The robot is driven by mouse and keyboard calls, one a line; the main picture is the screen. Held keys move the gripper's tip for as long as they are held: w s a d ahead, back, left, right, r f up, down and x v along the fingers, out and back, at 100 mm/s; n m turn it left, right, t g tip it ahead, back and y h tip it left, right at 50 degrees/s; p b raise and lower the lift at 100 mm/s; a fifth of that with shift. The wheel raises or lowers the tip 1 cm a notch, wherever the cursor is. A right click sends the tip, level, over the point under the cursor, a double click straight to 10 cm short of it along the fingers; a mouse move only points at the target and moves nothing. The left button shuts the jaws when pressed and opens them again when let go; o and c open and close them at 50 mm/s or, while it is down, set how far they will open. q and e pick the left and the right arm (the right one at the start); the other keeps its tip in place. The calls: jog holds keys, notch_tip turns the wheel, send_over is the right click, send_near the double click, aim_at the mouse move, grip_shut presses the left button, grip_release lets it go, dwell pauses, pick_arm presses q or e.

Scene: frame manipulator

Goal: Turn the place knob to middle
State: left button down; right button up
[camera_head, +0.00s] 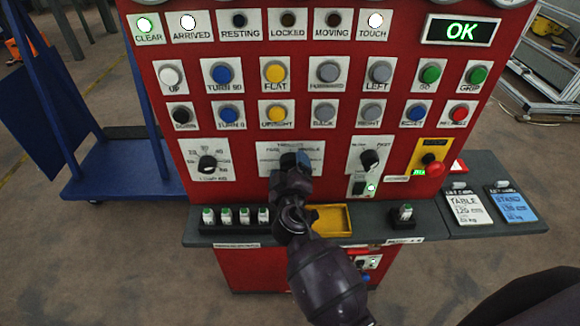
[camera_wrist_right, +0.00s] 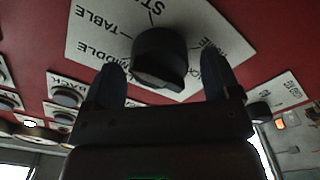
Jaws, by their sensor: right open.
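The black place knob (camera_wrist_right: 160,55) sits on a white plate in the right wrist view. Its printed labels include TABLE and a partly covered MIDDLE; other words are cut off or hidden. I cannot tell which label the knob points at. My right gripper (camera_wrist_right: 162,80) is open, with one finger on each side of the knob; I cannot tell whether they touch it. In the head view my right gripper (camera_head: 294,164) is at the middle plate of the red panel and hides most of the knob. My left gripper is not in view.
Black knobs flank it at left (camera_head: 207,163) and right (camera_head: 369,160). A red emergency button (camera_head: 435,169) is further right. Rows of coloured buttons are above. A grey shelf (camera_head: 378,237) below holds a yellow tray (camera_head: 333,218) and several small vials (camera_head: 226,216).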

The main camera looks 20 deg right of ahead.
jog(key=shift+c, duration=0.3)
jog(key=c, duration=0.9)
jog(key=shift+o, duration=0.2)
jog(key=n, duration=0.3)
jog(key=shift+n, duration=0.3)
jog(key=n, duration=0.4)
jog(key=shift+f, duration=0.1)
jog(key=shift+n, duration=0.5)
jog(key=shift+p, duration=0.3)
